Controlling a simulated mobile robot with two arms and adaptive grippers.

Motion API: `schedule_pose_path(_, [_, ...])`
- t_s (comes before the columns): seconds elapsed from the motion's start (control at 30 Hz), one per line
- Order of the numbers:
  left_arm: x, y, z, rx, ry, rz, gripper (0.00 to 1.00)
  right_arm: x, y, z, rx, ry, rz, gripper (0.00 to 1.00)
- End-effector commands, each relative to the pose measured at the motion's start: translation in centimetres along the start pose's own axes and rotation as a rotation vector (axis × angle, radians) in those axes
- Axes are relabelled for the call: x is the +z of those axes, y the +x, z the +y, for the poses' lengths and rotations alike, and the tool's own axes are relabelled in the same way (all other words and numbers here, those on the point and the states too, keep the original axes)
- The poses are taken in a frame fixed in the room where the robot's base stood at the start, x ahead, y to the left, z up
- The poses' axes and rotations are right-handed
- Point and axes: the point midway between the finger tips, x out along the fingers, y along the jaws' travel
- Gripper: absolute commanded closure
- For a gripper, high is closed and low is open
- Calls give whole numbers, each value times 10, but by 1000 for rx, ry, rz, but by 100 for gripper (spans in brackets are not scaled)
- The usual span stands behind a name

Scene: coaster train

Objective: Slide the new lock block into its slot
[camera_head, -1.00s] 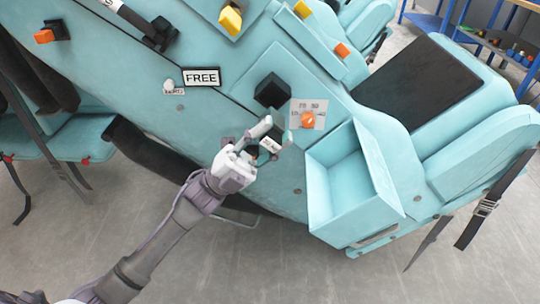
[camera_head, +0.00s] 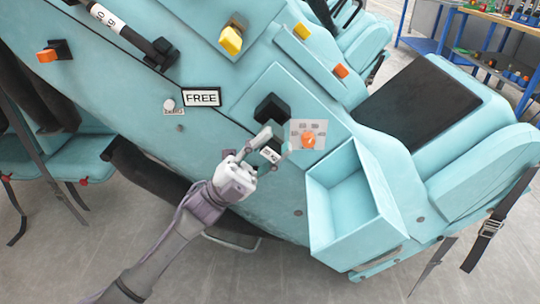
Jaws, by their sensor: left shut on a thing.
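My left gripper (camera_head: 274,143) is shut on a small lock block with a white label (camera_head: 269,154). The fingers hide part of the block, and its label is too small to read for sure. The gripper is just below a black square housing (camera_head: 272,109) on the turquoise train panel, which looks like the slot. The block and the housing appear apart. I cannot see into the housing's opening. My right gripper is not in view.
An orange knob (camera_head: 308,141) on a grey plate sits right of the black housing. An open turquoise box (camera_head: 386,191) sticks out at the lower right. A FREE sign (camera_head: 201,97) and a white knob (camera_head: 169,104) are to the left.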

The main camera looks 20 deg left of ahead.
Motion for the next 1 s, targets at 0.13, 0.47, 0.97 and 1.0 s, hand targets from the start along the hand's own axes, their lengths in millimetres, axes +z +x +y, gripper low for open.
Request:
schedule_pose_path(0.13, [13, -1, 1, -1, 3, 1, 100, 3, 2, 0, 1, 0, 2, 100])
schedule_pose_path(0.47, [30, 0, 0, -1, 1, 1, 100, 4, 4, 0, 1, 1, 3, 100])
schedule_pose_path(0.97, [31, 0, 0, -1, 0, 1, 100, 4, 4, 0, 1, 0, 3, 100])
schedule_pose_path(1.0, [31, 0, 0, -1, 0, 1, 100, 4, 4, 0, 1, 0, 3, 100])
